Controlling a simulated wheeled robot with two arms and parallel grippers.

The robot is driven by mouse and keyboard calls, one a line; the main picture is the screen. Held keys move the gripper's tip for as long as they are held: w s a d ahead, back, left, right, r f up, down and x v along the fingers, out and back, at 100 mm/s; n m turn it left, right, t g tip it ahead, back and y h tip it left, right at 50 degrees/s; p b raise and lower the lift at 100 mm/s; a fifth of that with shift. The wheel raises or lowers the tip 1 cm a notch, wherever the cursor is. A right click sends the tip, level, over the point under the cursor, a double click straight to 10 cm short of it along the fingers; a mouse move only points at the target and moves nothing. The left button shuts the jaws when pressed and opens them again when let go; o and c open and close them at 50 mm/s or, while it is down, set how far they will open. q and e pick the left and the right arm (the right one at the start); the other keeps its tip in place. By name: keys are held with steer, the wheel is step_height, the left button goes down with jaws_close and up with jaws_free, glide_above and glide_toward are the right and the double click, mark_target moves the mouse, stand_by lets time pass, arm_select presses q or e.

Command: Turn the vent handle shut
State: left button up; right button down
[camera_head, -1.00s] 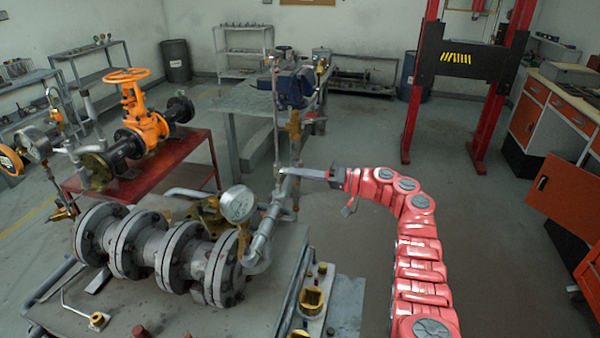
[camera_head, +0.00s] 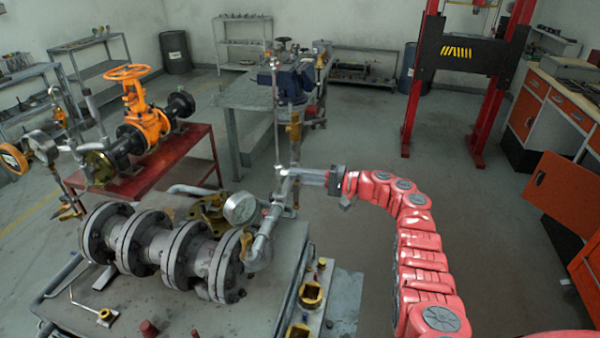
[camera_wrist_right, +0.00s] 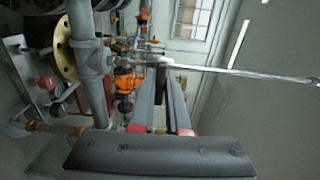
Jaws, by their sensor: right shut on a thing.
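My right gripper (camera_head: 294,174) reaches in from the right to the grey vent pipework (camera_head: 270,222) behind the flanged pipe. Its fingertips are at the fitting at the foot of a thin upright rod (camera_head: 276,115). In the right wrist view the two long dark fingers of the right gripper (camera_wrist_right: 163,68) come together at this fitting, and the rod (camera_wrist_right: 245,73) runs off to the right. The gripper is shut on the vent handle, which is mostly hidden between the fingertips. I cannot tell the handle's exact angle. My left gripper is not in view.
A round gauge (camera_head: 240,207) stands close left of the pipework. The flanged pipe (camera_head: 165,247) lies on the grey bench. An orange gate valve (camera_head: 140,122) sits on a red table behind left. Open floor (camera_head: 350,140) lies behind my right arm.

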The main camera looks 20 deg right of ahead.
stand_by(0.5)
steer(key=c, duration=0.9)
jaws_free()
steer(key=shift+d, duration=0.1)
steer(key=b+v, duration=0.5)
steer(key=v, duration=1.2)
steer(key=shift+s, duration=0.2)
steer(key=shift+d+f, duration=0.1)
